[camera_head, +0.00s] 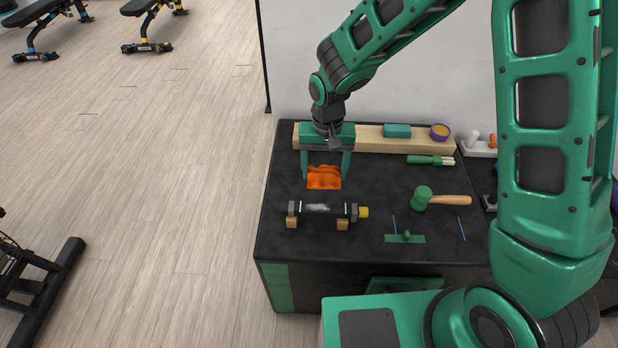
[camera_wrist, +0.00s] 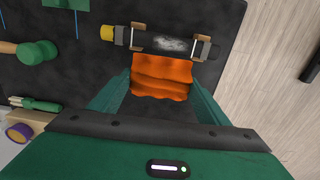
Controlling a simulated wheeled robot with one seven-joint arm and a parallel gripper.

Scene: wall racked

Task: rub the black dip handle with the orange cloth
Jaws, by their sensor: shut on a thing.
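The orange cloth (camera_head: 324,178) is crumpled and sits between the fingers of my gripper (camera_head: 325,177). My gripper is shut on it, and the cloth also shows between the fingers in the wrist view (camera_wrist: 161,78). The black dip handle (camera_head: 322,209) lies across two wooden blocks, with a whitish smudge on its middle. It has a dark collar near each end and a yellow cap at its right end. In the wrist view the handle (camera_wrist: 190,45) lies just beyond the cloth's far edge. I cannot tell whether they touch.
A green mallet (camera_head: 424,198) lies to the right on the black tabletop (camera_head: 375,185). A green-handled tool (camera_head: 428,160) lies behind it. A wooden beam (camera_head: 368,140) at the back bears a teal block (camera_head: 397,131) and a purple-rimmed roll (camera_head: 439,132). A green plate (camera_head: 404,239) lies near the front.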

